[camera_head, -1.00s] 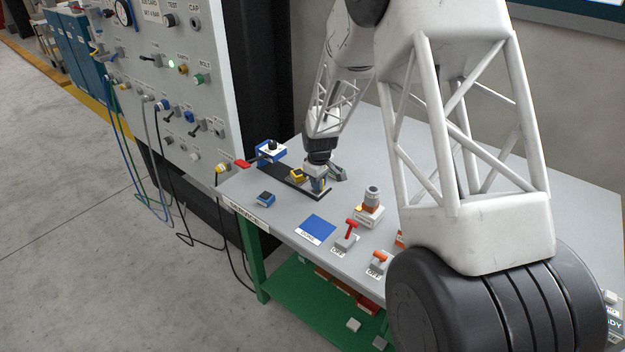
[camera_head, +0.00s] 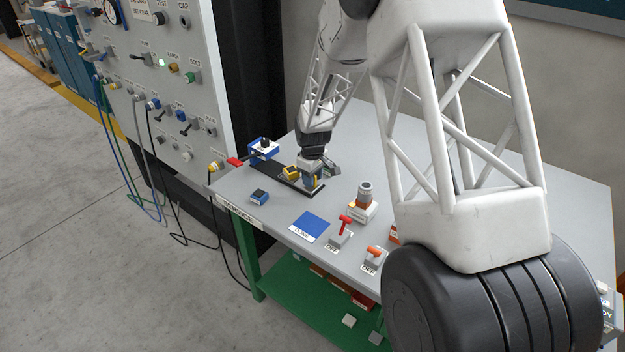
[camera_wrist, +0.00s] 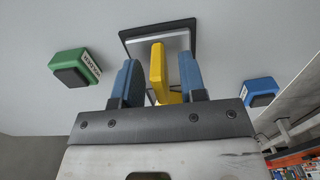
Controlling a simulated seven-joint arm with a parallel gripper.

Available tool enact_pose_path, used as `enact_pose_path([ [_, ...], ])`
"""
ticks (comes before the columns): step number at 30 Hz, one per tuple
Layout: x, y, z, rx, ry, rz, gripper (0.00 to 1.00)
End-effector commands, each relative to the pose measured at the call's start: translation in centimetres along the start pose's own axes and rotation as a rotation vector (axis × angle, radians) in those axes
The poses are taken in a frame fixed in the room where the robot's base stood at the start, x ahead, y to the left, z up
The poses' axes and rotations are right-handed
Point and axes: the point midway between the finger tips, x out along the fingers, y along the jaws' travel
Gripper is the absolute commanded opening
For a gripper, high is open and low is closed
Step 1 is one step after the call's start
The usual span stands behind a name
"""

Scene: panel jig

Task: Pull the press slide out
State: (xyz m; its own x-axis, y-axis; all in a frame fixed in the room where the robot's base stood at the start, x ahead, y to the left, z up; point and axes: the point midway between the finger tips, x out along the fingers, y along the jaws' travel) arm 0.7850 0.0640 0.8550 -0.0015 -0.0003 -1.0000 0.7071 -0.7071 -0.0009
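The press (camera_head: 283,176) is a long dark base on the bench in the head view. In the wrist view a yellow upright tab (camera_wrist: 157,72) stands between the blue fingers of my gripper (camera_wrist: 160,82), in front of a dark-rimmed pale plate (camera_wrist: 174,40). Gaps show on both sides of the tab, so the fingers are open around it. I cannot tell how the tab joins the slide.
A small blue block (camera_head: 259,196), a blue mat (camera_head: 309,226), a red-handled switch (camera_head: 343,232), an orange-handled switch (camera_head: 373,258) and a cylinder on a base (camera_head: 364,200) stand nearer the front. The wall panel (camera_head: 165,80) with cables is at left. A green block (camera_wrist: 74,67) shows in the wrist view.

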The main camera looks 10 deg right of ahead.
Motion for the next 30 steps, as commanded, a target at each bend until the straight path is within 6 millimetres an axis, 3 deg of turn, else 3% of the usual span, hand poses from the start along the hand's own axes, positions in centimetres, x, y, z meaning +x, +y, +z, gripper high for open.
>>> enact_pose_path([
  [15, -6.0, 0.1, 0.0, 0.000, 0.002, 0.002, 0.38],
  [30, -6.8, 0.0, 0.0, 0.000, 0.001, 0.001, 0.38],
])
